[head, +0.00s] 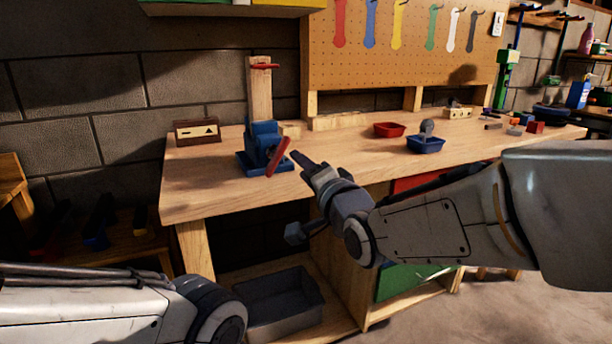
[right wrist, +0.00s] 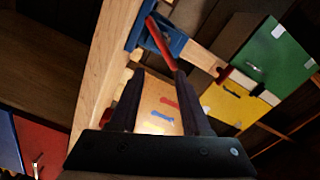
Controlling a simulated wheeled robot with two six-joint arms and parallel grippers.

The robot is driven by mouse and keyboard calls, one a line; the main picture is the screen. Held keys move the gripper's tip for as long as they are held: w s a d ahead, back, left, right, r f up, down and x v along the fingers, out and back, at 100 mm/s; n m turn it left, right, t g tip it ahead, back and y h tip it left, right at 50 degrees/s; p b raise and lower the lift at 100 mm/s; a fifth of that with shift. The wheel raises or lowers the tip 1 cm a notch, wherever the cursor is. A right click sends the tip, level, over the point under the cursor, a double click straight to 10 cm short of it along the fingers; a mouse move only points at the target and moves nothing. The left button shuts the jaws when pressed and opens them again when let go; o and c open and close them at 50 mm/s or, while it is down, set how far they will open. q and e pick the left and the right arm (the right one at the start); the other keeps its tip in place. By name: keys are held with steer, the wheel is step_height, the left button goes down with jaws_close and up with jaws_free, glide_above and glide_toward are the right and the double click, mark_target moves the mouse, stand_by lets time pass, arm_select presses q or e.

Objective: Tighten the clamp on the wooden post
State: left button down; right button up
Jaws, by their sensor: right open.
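A light wooden post (head: 259,95) stands upright at the back left of the workbench, with a small red piece (head: 264,66) across its top. At its foot is a blue clamp (head: 262,135) on a blue base, with a tilted red lever (head: 279,157) on its front right. My right gripper (head: 305,161) is just right of the lever, open and empty. In the right wrist view the fingers (right wrist: 157,78) are apart, and the lever (right wrist: 161,42) lies beyond them, its lower end near the right fingertip. Contact cannot be told. My left gripper is out of view.
On the workbench (head: 205,180) are a wooden box (head: 197,131), a red bin (head: 389,129) and a blue bin (head: 426,144). A pegboard (head: 400,65) with hanging tools is behind. A grey bin (head: 280,300) is below. The bench's front left is clear.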

steer(key=shift+v, duration=1.3)
